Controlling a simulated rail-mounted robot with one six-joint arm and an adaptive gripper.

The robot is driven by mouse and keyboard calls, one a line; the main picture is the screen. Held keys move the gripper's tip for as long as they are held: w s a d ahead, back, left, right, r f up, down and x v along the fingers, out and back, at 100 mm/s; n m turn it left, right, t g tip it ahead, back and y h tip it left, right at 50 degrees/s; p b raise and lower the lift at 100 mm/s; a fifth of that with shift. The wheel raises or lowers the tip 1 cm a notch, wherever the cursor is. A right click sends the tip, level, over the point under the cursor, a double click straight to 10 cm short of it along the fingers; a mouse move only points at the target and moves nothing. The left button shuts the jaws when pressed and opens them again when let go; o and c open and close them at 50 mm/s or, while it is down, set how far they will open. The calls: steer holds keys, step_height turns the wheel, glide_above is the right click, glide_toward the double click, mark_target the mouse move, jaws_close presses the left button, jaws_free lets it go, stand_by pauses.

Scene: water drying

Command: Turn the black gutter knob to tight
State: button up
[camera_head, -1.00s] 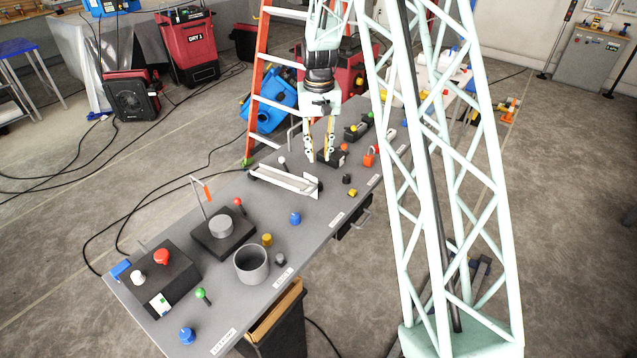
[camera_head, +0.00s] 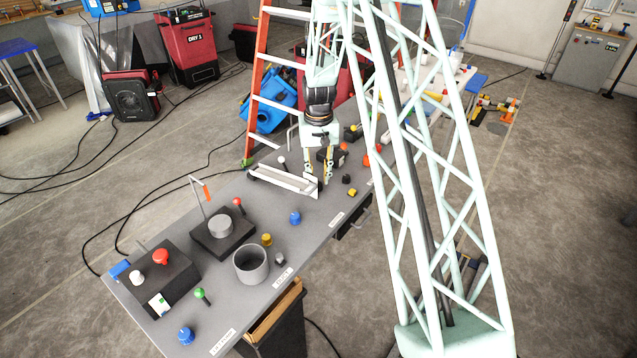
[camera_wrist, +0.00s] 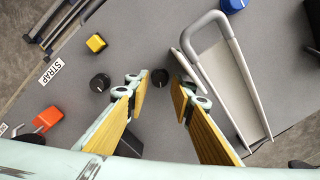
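The black gutter knob (camera_wrist: 160,77) shows in the wrist view as a small round knob beside the near end of the white gutter (camera_wrist: 242,92). In the head view the gutter (camera_head: 284,181) lies across the workbench, and I cannot make the knob out clearly near its right end. My gripper (camera_head: 318,181) points down there. In the wrist view my gripper (camera_wrist: 162,82) is open, with a finger on each side of the knob and gaps between. I cannot tell its height above the knob or the knob's setting.
A second black knob (camera_wrist: 100,82) sits left of my gripper, with a yellow knob (camera_wrist: 96,43) beyond it. A red clip-like part (camera_wrist: 47,119) lies lower left, and a blue knob (camera_wrist: 234,4) stands at the top. An orange ladder (camera_head: 262,75) stands behind the bench.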

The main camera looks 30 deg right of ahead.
steer(key=shift+f, duration=1.25)
steer(key=shift+c, duration=0.6)
steer(key=c, duration=0.4)
